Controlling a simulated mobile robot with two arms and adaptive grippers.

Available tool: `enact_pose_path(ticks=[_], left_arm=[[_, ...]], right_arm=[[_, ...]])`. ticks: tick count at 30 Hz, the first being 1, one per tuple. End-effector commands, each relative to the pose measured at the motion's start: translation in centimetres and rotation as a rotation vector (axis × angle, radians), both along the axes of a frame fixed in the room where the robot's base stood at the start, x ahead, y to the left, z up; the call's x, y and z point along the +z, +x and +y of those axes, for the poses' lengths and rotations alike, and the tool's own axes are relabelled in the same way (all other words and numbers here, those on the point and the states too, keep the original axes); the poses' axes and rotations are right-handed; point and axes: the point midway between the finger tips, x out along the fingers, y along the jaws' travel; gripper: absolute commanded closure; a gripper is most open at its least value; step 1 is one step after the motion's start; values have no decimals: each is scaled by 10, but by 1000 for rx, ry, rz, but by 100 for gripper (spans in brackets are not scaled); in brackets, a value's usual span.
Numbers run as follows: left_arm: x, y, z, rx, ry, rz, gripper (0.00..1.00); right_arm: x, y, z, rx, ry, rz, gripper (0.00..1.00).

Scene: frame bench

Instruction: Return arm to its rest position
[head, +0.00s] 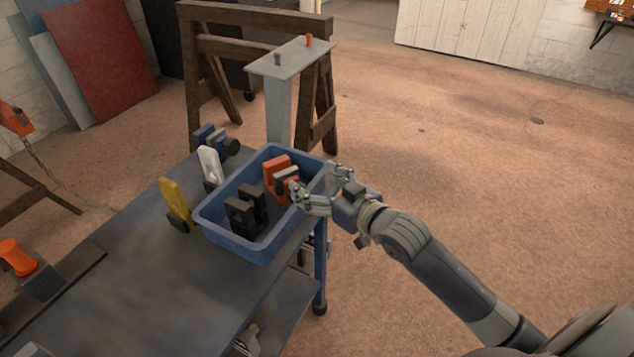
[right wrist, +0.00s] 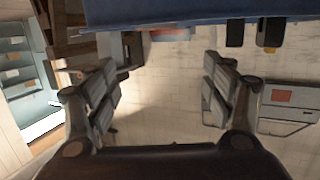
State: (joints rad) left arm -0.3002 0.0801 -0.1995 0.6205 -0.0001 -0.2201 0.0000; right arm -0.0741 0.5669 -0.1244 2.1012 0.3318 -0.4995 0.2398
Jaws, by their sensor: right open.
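My right arm reaches in from the lower right in the head view. My right gripper (head: 322,190) is at the right rim of a blue bin (head: 221,237), with its fingers spread and nothing seen between them. In the right wrist view the open gripper (right wrist: 160,105) has an empty gap between its two fingers. An orange-red clamp-like piece (head: 276,172) is in the bin close to the left fingertip; I cannot tell whether they touch. My left gripper is not in view.
Two black pieces (head: 240,214) are also in the bin. A yellow piece (head: 174,201), a white piece (head: 209,166) and a blue piece (head: 207,135) stand beside it on the dark table (head: 180,275). A metal post (head: 279,105) and wooden sawhorse (head: 195,90) stand behind. Floor at right is clear.

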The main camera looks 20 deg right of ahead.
Motion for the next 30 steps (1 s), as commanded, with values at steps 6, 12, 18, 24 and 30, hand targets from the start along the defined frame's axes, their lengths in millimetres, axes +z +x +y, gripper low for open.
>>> enact_pose_path(ticks=[6, 12, 18, 24, 30], left_arm=[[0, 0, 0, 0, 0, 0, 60], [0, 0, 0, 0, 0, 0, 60], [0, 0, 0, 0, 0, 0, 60], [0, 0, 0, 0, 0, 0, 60], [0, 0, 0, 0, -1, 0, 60]], right_arm=[[0, 0, 0, 0, 0, 0, 25], [-16, -10, 5, -6, -12, 50, 25], [-88, -70, 22, -40, -88, 310, 25], [-149, -162, 30, -79, -178, 630, 25], [-176, -238, 30, -101, -231, 869, 25]])
